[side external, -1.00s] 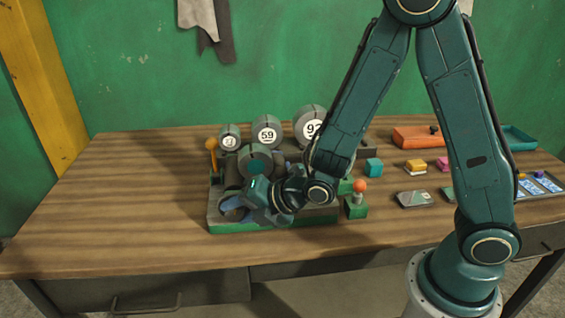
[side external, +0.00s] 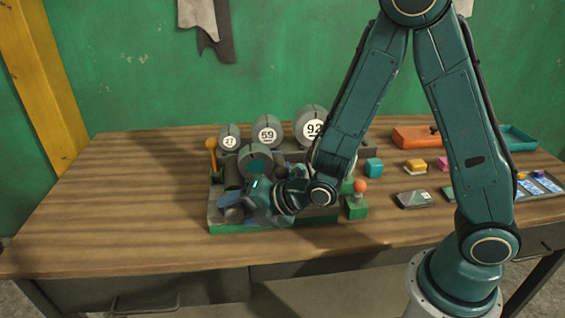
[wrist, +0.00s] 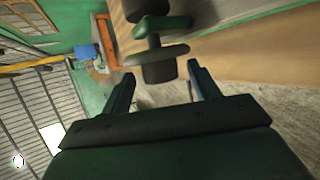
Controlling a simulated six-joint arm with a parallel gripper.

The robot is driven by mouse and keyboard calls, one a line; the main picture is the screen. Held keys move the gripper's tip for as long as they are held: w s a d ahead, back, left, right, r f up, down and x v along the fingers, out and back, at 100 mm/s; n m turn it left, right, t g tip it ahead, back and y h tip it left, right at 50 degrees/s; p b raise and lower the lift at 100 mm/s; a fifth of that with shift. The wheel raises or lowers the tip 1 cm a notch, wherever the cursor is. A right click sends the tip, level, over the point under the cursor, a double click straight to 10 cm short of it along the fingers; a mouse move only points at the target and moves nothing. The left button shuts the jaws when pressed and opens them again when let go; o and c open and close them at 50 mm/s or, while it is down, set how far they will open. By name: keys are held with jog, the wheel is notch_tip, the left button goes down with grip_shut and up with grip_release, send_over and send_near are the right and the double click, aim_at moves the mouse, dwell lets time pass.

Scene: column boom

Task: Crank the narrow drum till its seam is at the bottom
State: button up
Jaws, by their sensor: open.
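A fixture with a green base (side external: 232,230) stands on the table. It bears grey drums labelled 27 (side external: 229,131), 59 (side external: 266,125) and 92 (side external: 309,117), the 27 drum being the smallest. Dark seam lines show near the tops of these drums. Another grey drum with a teal face (side external: 257,165) sits in front, partly hidden by my wrist. My gripper (side external: 236,207) is low at the fixture's front left. In the wrist view my gripper (wrist: 158,82) is open, with a dark cylindrical knob (wrist: 158,69) between or just beyond its fingertips. A green crank arm (wrist: 166,26) lies behind the knob.
A teal cube (side external: 373,168), yellow block (side external: 416,166) and orange box (side external: 416,138) lie further right. The table's left side is clear.

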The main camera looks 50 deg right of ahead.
jog(key=shift+r, duration=0.15)
notch_tip(320, 180, up, 20)
jog(key=shift+f, duration=0.2)
dwell(0.9)
jog(key=shift+d, duration=0.1)
jog(key=s+d+m+g+h, duration=0.1)
jog(key=s+d+m, duration=0.3)
jog(key=s+m, duration=0.4)
jog(key=s+d+f+m+g+h, duration=0.1)
jog(key=s+d+m+g, duration=0.1)
jog(key=s+d+m, duration=0.2)
jog(key=s+d+f+m+g+h, duration=0.1)
jog(key=s+d+m, duration=0.3)
jog(key=s+m, duration=0.7)
jog(key=shift+s+d+m+g+h, duration=0.35)
jog(key=shift+m+g, duration=0.25)
jog(key=shift+m, duration=0.2)
jog(key=shift+w, duration=0.1)
